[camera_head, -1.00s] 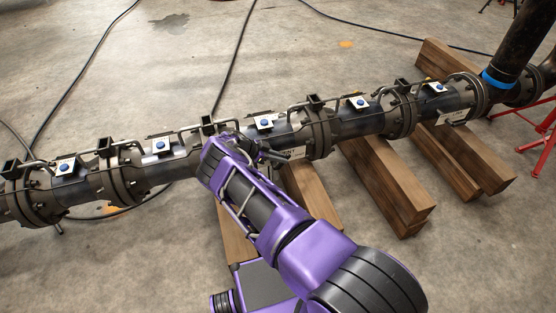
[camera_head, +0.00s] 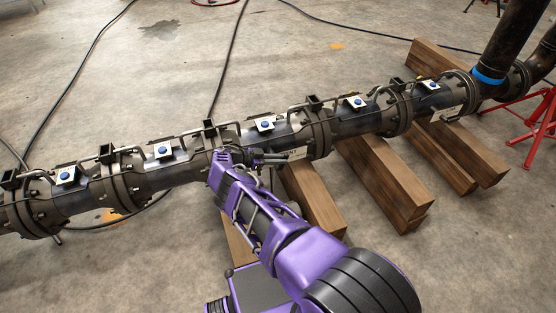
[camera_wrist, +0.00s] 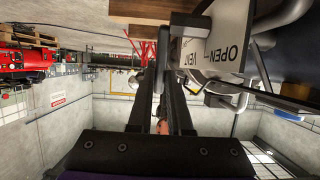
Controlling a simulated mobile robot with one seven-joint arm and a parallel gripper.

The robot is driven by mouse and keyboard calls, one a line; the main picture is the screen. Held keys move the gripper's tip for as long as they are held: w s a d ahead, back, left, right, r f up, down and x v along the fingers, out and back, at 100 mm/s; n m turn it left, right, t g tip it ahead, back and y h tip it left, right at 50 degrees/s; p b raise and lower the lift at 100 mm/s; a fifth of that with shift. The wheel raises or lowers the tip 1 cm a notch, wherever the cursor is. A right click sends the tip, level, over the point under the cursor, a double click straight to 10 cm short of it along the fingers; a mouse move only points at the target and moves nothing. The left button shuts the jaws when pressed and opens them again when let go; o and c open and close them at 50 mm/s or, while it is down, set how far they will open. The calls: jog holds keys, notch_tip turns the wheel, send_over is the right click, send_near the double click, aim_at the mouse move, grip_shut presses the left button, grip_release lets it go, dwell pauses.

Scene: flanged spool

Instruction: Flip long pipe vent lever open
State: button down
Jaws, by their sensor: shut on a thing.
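The long dark flanged pipe (camera_head: 350,123) runs across the head view, rising to the right. My gripper (camera_head: 277,158) is at its near side, just left of a middle flange. In the wrist view my gripper (camera_wrist: 167,68) has its two long dark fingers close together, with the tips at the dark vent lever (camera_wrist: 188,27). They are shut on it, though the exact contact is hard to see. A white plate marked OPEN and VENT (camera_wrist: 222,40) lies just right of the tips. In the head view my gripper largely hides the lever.
Several wooden beams (camera_head: 385,185) lie under the pipe. A red stand (camera_head: 538,130) is at the right, by an upright pipe with a blue band (camera_head: 488,75). Small plates with blue knobs (camera_head: 265,124) sit along the pipe top. Black cables (camera_head: 78,75) cross the open concrete floor.

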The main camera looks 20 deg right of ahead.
jog(key=c, duration=0.8)
grip_release()
jog(key=shift+c, duration=0.2)
